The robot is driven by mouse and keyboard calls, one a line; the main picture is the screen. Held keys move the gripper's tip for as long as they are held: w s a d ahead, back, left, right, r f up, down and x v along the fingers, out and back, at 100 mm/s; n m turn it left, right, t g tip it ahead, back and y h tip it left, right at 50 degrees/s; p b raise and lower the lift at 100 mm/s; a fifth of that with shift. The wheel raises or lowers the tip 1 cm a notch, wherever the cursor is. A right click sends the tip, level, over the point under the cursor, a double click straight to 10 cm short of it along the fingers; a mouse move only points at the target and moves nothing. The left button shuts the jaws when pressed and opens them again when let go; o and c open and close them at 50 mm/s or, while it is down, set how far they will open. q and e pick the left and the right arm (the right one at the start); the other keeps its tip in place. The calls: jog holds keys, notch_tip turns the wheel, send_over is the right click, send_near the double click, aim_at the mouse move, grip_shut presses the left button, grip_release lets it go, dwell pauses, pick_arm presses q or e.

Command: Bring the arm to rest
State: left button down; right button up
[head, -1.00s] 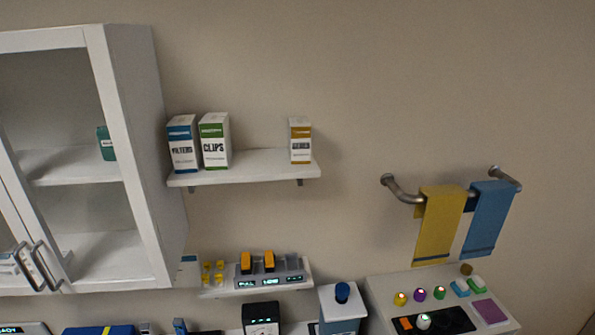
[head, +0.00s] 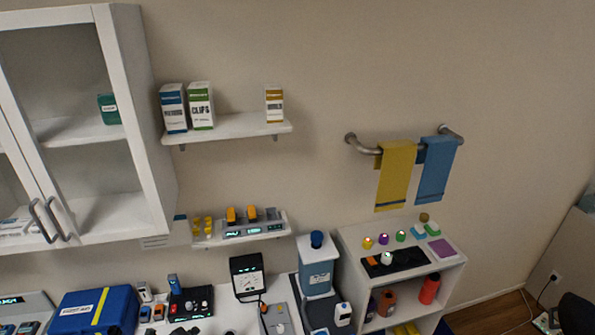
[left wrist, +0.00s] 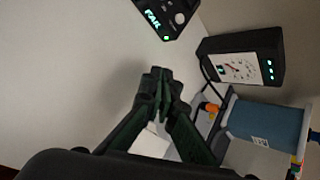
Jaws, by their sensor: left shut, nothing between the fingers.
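My left gripper (left wrist: 160,82) shows in the left wrist view, its dark fingers shut together with nothing between them. It points toward a pale surface, with a black dial meter (left wrist: 240,68) to its right and a blue container (left wrist: 268,122) at lower right. I cannot make out either gripper clearly in the head view. My right gripper is not seen.
The dial meter (head: 246,277) and blue-bodied container (head: 318,272) stand on the crowded counter in the head view, near a blue case (head: 95,311). Above are an open-front shelf (head: 228,128), a glass-door cabinet (head: 150,120) and a towel rail (head: 352,141). Wooden floor (head: 500,318) shows at lower right.

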pick_arm(q)
jog(key=s+d+f+n+g, duration=0.1)
jog(key=s+d+f+n, duration=0.15)
jog(key=s+n, duration=0.4)
jog(key=s+d+f+n+g, duration=0.1)
jog(key=s+d+n, duration=0.35)
jog(key=s, duration=0.25)
jog(key=s+a+n+g+y, duration=0.1)
jog(key=s+a+n+g, duration=0.15)
jog(key=s+n, duration=0.65)
jog(key=s+a+n+g+y, duration=0.1)
jog(key=s+a+n, duration=0.3)
jog(key=s+n, duration=0.55)
jog(key=s+d+f+m+g+b, duration=0.15)
jog(key=f+b, duration=0.25)
jog(key=f, duration=1.4)
jog(key=s+f+m+b, duration=0.2)
jog(key=s+f+b, duration=0.15)
jog(key=f, duration=1.45)
jog(key=s+f+b, duration=0.3)
jog(key=s+f, duration=0.6)
jog(key=f, duration=0.3)
jog(key=s+f+g+b, duration=0.1)
jog(key=s+f+b, duration=0.2)
jog(key=s+f, duration=0.6)
notch_tip(320, 180, down, 3)
jog(key=shift+s+d+r+m+h, duration=0.1)
jog(key=shift+s+d+m+h, duration=0.05)
jog(key=shift+s+m+h, duration=0.25)
